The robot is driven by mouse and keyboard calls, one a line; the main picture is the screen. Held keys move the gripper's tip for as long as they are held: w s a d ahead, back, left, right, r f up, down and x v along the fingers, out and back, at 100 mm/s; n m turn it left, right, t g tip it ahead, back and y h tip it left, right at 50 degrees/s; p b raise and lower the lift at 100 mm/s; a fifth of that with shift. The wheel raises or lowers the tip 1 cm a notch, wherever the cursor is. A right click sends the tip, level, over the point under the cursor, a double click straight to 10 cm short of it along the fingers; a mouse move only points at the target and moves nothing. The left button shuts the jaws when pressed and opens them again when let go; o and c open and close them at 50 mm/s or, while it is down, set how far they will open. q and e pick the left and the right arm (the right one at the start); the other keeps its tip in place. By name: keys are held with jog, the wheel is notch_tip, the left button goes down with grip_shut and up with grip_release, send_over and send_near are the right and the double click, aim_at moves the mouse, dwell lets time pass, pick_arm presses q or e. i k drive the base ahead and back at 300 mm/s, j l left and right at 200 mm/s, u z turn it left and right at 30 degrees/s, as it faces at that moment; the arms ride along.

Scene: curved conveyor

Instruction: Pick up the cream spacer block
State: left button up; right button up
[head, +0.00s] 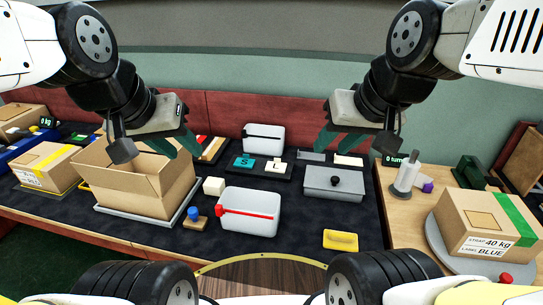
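A cream block (214,186), a small cube, sits on the dark surface between the open cardboard box and the white bin with the red bar. My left gripper (176,147) hangs above and to the left of it, over the open box. Its green fingers are apart with nothing between them. My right gripper (350,142) is at the right, above the grey lidded tray, well away from the cream block. Its green fingers are spread and empty.
An open cardboard box (110,200) stands left of the block. A white bin (262,213) with a red bar stands right of it. A blue-topped knob piece (194,222) is just in front. A grey lidded tray (335,192) and a yellow piece (341,240) lie further right.

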aim_at(216, 187)
jog(key=i+j, duration=0.1)
jog(key=j, duration=0.7)
jog(key=i+j, duration=0.15)
jog(key=j, duration=0.25)
jog(key=i+j, duration=0.1)
jog(key=j, duration=0.35)
